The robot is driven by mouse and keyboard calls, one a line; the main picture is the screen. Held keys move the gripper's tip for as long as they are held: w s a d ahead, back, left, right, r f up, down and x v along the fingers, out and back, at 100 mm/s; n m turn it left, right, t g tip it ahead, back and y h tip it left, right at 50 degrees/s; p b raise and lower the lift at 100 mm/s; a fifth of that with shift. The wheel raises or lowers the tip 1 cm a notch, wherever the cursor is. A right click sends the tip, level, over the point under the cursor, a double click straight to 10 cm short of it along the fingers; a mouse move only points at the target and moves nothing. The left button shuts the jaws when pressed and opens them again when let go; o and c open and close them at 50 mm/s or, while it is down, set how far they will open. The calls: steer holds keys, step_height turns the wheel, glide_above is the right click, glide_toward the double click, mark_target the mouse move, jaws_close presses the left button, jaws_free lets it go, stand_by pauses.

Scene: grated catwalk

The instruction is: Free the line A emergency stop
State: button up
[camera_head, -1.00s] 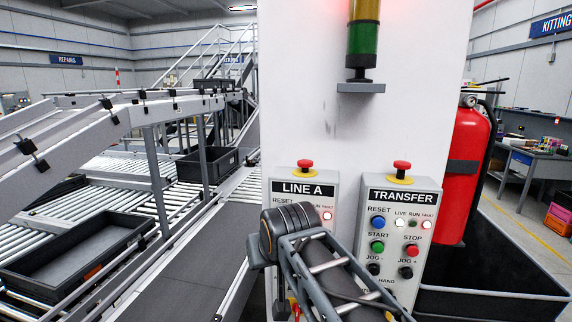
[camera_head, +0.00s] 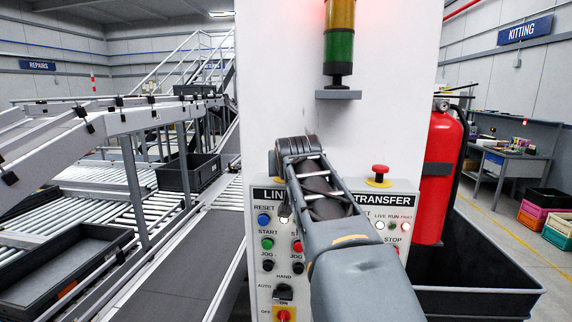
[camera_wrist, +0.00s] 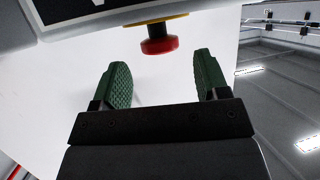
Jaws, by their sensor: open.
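The line A panel (camera_head: 266,262) stands on the white column, partly covered by my arm. Its sign is cut off by my arm. The line A emergency stop is hidden behind my arm in the head view. In the wrist view a red mushroom button on a yellow collar, taken to be this emergency stop (camera_wrist: 159,45), shows at the top centre, beside a dark sign. My gripper (camera_wrist: 160,68) is open and empty, its two green pads wide apart. The button lies beyond the fingertips, roughly in line with the gap, apparently not touched. My fingers are hidden in the head view.
The transfer panel (camera_head: 405,207) with its own red stop button (camera_head: 379,171) sits close on the right. A signal tower (camera_head: 339,45) on a bracket is above. A red extinguisher (camera_head: 437,175) and black bin (camera_head: 470,285) stand right; a conveyor (camera_head: 185,265) runs left.

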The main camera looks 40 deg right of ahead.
steer(key=shift+p+x, duration=0.55)
steer(key=shift+x, duration=1.85)
steer(key=c, duration=0.9)
steer(key=shift+r, duration=0.9)
steer(key=o, duration=0.9)
steer(key=shift+f, duration=0.1)
steer(key=b+v, duration=0.3)
steer(key=v, duration=1.1)
